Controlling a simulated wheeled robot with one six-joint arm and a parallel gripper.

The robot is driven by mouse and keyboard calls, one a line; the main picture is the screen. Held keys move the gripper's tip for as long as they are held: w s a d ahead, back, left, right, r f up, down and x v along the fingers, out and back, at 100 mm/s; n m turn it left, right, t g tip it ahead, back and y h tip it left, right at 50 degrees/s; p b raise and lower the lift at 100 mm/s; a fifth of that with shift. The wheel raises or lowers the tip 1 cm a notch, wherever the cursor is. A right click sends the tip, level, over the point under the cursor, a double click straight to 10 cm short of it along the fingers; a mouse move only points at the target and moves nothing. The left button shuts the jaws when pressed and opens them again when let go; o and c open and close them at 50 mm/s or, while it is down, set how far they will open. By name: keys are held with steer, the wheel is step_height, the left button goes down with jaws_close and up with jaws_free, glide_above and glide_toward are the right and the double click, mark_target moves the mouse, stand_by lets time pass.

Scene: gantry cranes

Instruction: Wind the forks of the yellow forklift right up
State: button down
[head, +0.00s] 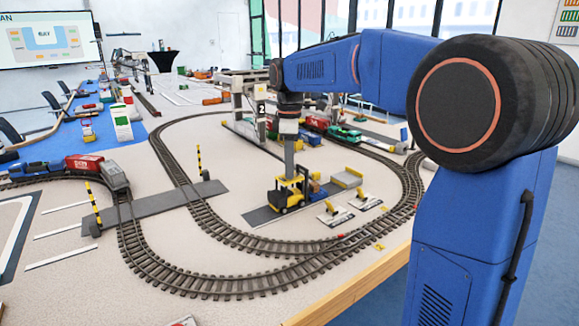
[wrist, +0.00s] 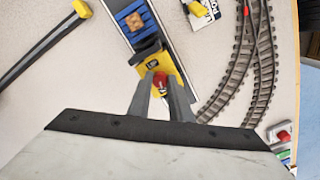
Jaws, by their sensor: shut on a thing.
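The yellow forklift (head: 286,196) stands on a dark grey strip on the layout table. In the wrist view its yellow body (wrist: 168,58) lies just beyond my fingers, with a red knob (wrist: 160,81) on it. My gripper (wrist: 160,88) is shut on the red knob, one finger on either side. In the head view my gripper (head: 291,172) comes down from above onto the forklift. A blue load with a tan top (wrist: 138,22) lies in front of the forklift. The forks themselves are hidden, so I cannot tell their height.
Curved train track (wrist: 238,75) runs to the right of the forklift in the wrist view. A gantry crane (head: 262,118) stands behind it. Small yellow-handled plates (head: 334,214) lie to its right in the head view.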

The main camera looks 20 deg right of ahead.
steer(key=m, duration=0.4)
steer(key=shift+m, duration=0.3)
steer(key=m, duration=0.3)
steer(key=shift+m, duration=0.4)
steer(key=m, duration=1.3)
steer(key=shift+m, duration=0.3)
steer(key=m, duration=0.3)
steer(key=shift+m, duration=0.3)
steer(key=m, duration=0.3)
steer(key=shift+m, duration=2.2)
